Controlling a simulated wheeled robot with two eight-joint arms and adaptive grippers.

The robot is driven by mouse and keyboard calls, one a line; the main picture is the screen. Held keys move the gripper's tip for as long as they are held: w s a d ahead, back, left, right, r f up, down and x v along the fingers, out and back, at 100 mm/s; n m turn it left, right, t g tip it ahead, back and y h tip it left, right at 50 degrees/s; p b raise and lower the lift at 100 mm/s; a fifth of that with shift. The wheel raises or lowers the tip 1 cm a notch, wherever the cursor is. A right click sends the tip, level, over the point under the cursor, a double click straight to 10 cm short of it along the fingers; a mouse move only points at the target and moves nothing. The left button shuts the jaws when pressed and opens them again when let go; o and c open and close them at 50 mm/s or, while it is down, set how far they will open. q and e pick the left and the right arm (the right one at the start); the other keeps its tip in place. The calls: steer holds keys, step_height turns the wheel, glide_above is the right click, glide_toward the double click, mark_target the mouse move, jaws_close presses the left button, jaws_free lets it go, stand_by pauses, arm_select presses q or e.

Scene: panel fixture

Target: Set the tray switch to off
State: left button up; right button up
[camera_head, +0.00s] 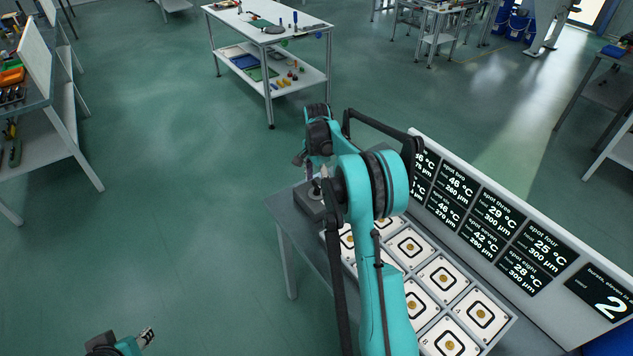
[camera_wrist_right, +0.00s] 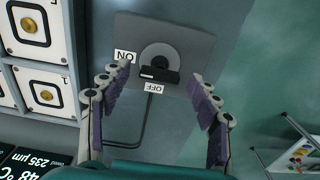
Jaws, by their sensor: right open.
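The tray switch is a grey box with a round pale dial (camera_wrist_right: 158,56) and a dark handle (camera_wrist_right: 159,75) across it, in the wrist view. An ON label (camera_wrist_right: 125,56) lies left of the dial and an OFF label (camera_wrist_right: 154,88) below it, both upside down here. I cannot tell which label the handle points at. My right gripper (camera_wrist_right: 160,84) is open, its purple-padded fingers on either side of the handle, apart from it as far as I can see. In the head view the switch box (camera_head: 308,203) is partly behind my right arm. My left gripper (camera_head: 147,336) is at the bottom left, away from the table.
White square tray spots (camera_head: 441,277) with gold discs fill the table beside the switch. A display panel (camera_head: 480,222) stands along the table's right side. A cable (camera_wrist_right: 146,125) runs from the box. The floor left of the table is clear.

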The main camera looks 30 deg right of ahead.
steer(key=c, duration=1.2)
steer(key=shift+o, duration=0.2)
steer(key=shift+n, duration=0.4)
steer(key=n+p, duration=0.1)
steer(key=n, duration=0.2)
steer(key=shift+r+n, duration=0.1)
steer(key=shift+n, duration=0.2)
steer(key=n+p, duration=0.1)
steer(key=n, duration=0.3)
steer(key=shift+n, duration=0.3)
steer(key=n+p, duration=0.1)
steer(key=n, duration=0.3)
steer(key=shift+n+p, duration=0.3)
steer(key=shift+n, duration=2.2)
